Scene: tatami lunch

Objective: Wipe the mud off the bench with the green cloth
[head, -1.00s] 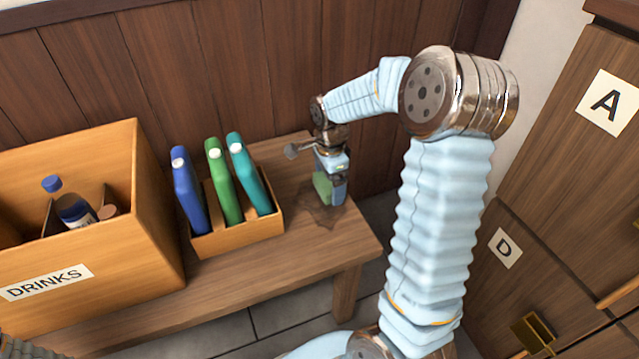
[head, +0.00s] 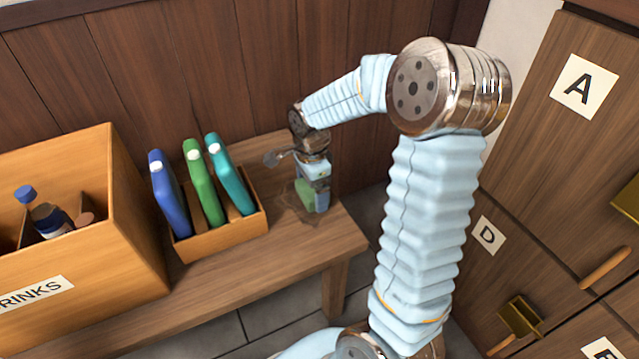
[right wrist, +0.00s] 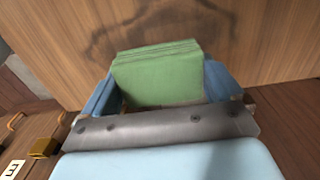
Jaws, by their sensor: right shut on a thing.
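The wooden bench (head: 285,252) runs along the panelled wall. A dark mud smear (head: 287,199) marks its top near the right end; it also shows as a dark looping stain in the right wrist view (right wrist: 105,40). My right gripper (head: 313,188) points down at the smear and is shut on the green cloth (head: 306,198). In the right wrist view the folded cloth (right wrist: 157,78) sits between the blue fingers of this gripper (right wrist: 160,90). The cloth hides part of the smear; I cannot tell whether it touches the wood. My left gripper is not in view.
An orange-brown rack (head: 225,240) with blue, green and teal upright items stands on the bench left of the smear. Further left is a DRINKS box (head: 140,215) with a bottle (head: 48,218). Cabinets (head: 535,120) stand at right.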

